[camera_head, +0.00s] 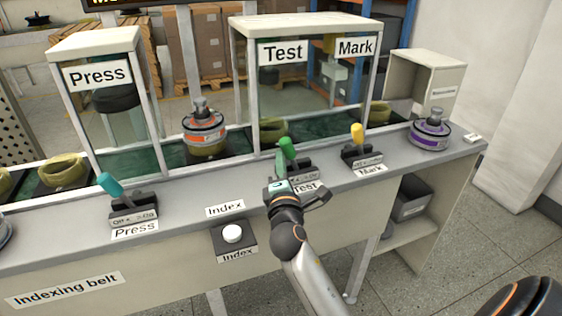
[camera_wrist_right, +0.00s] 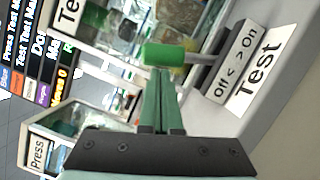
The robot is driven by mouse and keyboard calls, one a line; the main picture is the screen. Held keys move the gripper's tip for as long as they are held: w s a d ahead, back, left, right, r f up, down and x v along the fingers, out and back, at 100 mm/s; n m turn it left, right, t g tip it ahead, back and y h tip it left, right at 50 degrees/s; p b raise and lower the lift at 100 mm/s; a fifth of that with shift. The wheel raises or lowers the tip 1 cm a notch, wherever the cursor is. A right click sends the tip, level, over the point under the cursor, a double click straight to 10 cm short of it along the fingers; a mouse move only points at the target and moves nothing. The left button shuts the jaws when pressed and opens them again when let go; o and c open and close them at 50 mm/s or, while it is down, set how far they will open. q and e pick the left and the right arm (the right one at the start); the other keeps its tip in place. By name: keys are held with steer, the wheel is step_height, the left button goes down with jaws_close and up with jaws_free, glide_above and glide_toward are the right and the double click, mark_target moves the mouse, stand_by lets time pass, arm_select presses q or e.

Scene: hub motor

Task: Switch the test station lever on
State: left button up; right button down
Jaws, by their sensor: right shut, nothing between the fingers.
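The Test station lever (camera_head: 287,147) has a green knob and leans a little left in the head view, toward the Off side of its base. In the right wrist view the green knob (camera_wrist_right: 164,55) lies just beyond my fingertips, and the plate (camera_wrist_right: 235,65) reads Off and On. My right gripper (camera_head: 280,166) is shut and empty, close beside the lever on its Off side. Its fingers (camera_wrist_right: 163,75) end at the knob's edge; I cannot tell whether they touch. My gripper hides part of the Test base.
The yellow Mark lever (camera_head: 357,133) stands to the right, the teal Press lever (camera_head: 110,185) to the left. A white Index button (camera_head: 232,233) is at the front. An orange-banded motor (camera_head: 204,130) sits on the belt; a purple-banded motor (camera_head: 430,134) stands at the right end.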

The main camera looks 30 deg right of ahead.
arm_select(q)
steer(key=shift+r, duration=0.1)
